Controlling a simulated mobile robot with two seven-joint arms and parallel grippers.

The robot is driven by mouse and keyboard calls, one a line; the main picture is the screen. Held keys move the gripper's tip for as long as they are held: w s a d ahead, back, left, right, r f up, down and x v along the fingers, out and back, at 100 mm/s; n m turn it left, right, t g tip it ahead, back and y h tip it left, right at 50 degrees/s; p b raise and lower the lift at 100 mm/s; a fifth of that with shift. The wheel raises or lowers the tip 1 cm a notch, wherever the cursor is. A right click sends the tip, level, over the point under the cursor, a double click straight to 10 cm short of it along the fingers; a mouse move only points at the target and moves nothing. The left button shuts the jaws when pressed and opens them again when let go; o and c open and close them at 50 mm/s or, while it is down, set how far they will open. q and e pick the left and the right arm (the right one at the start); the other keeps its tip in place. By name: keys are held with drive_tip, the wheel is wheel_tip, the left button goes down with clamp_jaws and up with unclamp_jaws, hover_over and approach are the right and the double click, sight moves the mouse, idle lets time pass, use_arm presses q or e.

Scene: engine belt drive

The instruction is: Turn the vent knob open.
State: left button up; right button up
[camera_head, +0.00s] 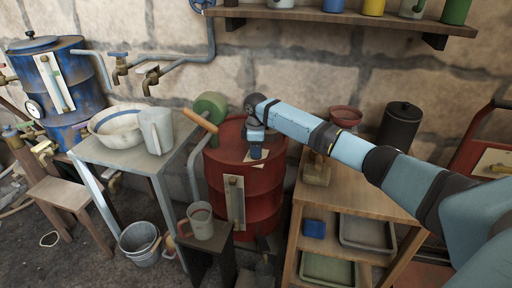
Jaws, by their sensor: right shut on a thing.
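The red drum (264,190) stands in the middle of the view, upright. My right arm reaches in from the right, and my right gripper (256,152) points down at the drum's top. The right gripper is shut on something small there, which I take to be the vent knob. The fingers and wrist hide the knob, so its turn angle cannot be seen. My left gripper is not in view.
A green wheel with a wooden crank handle (200,122) sits at the drum's left. A metal table (110,157) with a basin and pitcher is further left. A wooden shelf unit (345,190) stands right, under my arm. A mug (201,222) stands in front.

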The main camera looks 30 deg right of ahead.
drive_tip(key=m+p, duration=0.1)
drive_tip(key=p, duration=0.1)
drive_tip(key=shift+r+p, duration=0.3)
drive_tip(key=shift+r, duration=0.05)
drive_tip(key=m+p, duration=0.2)
drive_tip(key=p, duration=0.3)
drive_tip(key=shift+s+a+r, duration=0.1)
drive_tip(key=shift+r, duration=0.1)
drive_tip(key=m+p, duration=0.4)
drive_tip(key=p, duration=0.2)
drive_tip(key=shift+f+p, duration=0.2)
drive_tip(key=shift+p, duration=0.1)
drive_tip(key=m+p, duration=0.3)
drive_tip(key=p, duration=0.1)
drive_tip(key=shift+f+m, duration=0.1)
drive_tip(key=shift+m, duration=0.2)
drive_tip(key=shift+m+p, duration=0.9)
drive_tip(key=shift+p, duration=0.15)
drive_tip(key=shift+f+m+t+p, duration=0.1)
drive_tip(key=shift+m+t+p, duration=0.2)
drive_tip(key=shift+m+p, duration=0.75)
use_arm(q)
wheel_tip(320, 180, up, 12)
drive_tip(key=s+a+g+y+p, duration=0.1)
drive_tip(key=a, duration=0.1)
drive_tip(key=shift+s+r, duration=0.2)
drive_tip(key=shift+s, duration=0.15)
use_arm(e)
drive_tip(key=shift+f+m, duration=0.1)
drive_tip(key=shift+m, duration=1.45)
